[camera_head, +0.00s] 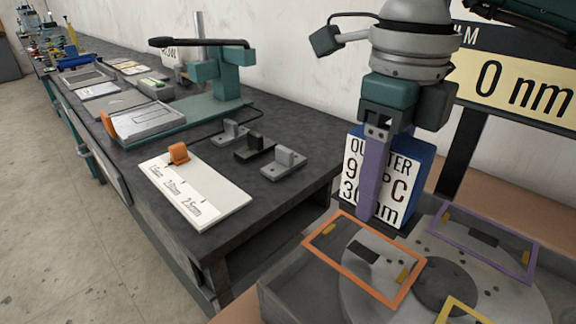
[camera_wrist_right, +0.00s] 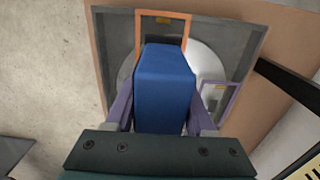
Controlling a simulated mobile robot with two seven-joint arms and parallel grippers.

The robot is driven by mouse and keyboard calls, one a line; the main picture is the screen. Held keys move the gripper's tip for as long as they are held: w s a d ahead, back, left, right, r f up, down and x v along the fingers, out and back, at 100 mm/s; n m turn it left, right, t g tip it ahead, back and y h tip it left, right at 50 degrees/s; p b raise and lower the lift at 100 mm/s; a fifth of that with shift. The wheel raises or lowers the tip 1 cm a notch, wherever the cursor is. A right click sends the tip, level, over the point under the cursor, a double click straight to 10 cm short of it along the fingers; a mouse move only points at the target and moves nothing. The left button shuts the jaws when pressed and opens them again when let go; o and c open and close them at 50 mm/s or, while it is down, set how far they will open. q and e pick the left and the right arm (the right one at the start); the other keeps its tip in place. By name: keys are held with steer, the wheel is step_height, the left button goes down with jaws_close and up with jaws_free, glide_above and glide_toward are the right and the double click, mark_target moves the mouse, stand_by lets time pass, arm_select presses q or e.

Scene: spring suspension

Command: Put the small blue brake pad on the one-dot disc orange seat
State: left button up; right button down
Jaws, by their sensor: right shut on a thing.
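My right gripper (camera_head: 376,205) is shut on a blue block (camera_head: 418,170), with one purple finger in front of it. A white face with black lettering shows on the block's near side. In the right wrist view the blue block (camera_wrist_right: 163,88) sits between both purple fingers. The orange seat frame (camera_head: 330,261) lies on the grey disc (camera_head: 415,290), just below the block in the head view. The frame (camera_wrist_right: 163,14) also shows beyond the block in the wrist view, partly hidden. Whether the block touches the disc cannot be told. My left gripper is not in view.
A purple frame (camera_head: 487,259) and a yellow frame (camera_head: 461,306) lie on the same disc. A dark post and display sign (camera_head: 520,90) stand behind. To the left, a dark bench (camera_head: 120,158) holds a white gauge board (camera_head: 222,207), small blocks and a lever press.

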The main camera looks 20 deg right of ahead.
step_height(320, 180, down, 7)
steer(key=shift+w+r, duration=0.1)
steer(key=shift+r, duration=0.05)
stand_by(0.4)
steer(key=shift+c, duration=1.3)
jaws_free()
step_height(320, 180, up, 12)
steer(key=shift+r+b, duration=0.1)
steer(key=shift+b, duration=0.5)
steer(key=shift+c, duration=0.2)
